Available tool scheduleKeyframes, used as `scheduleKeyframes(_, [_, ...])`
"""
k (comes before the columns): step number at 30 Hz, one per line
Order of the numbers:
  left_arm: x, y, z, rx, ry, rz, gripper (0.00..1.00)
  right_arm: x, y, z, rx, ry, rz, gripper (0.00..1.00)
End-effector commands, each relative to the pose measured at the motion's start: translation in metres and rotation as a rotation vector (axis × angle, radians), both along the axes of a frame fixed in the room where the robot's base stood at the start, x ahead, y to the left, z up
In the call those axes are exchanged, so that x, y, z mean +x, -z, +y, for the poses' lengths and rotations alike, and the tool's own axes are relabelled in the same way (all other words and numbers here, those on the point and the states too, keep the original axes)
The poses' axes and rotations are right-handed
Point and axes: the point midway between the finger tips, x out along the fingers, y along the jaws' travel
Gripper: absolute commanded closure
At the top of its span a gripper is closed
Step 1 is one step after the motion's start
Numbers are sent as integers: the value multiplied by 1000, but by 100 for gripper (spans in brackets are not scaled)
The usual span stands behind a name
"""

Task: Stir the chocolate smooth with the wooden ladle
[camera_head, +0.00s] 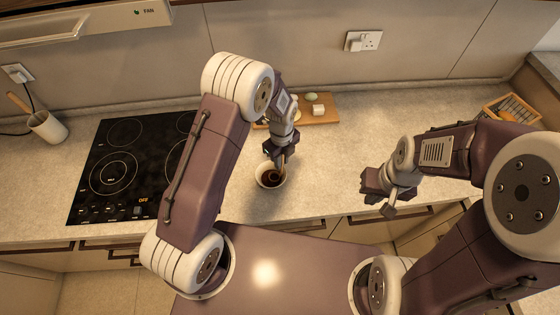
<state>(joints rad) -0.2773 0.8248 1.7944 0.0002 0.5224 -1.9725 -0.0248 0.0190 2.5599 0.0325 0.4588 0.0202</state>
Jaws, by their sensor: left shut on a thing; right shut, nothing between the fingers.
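My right gripper (386,208) is shut and empty, over the counter's front edge, well to the right of the bowl.
A black hob (112,172) lies left of the bowl. A wooden board (322,113) with small pale items is behind the gripper. A white pot (47,127) with a wooden utensil stands far left. A wooden tray (507,107) is far right. Counter between bowl and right gripper is clear.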

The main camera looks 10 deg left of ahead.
Motion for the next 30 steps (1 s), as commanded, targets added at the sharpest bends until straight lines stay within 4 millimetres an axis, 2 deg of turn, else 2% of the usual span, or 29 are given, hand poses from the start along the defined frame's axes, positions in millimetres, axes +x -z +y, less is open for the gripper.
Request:
scheduleKeyframes(6, [10,0,16,0,-2,-1,100,0,-1,0,0,0,0,100])
scheduleKeyframes(10, [11,0,20,0,0,0,100,0,-1,0,0,0,0,100])
scheduleKeyframes(18, [-7,-1,30,1,0,1,100,0,-3,0,0,0,0,100])
scheduleKeyframes(25, [-11,0,31,1,1,1,100,0,-3,0,0,0,0,100])
scheduleKeyframes(30, [-15,0,22,1,3,1,100,0,-3,0,0,0,0,100])
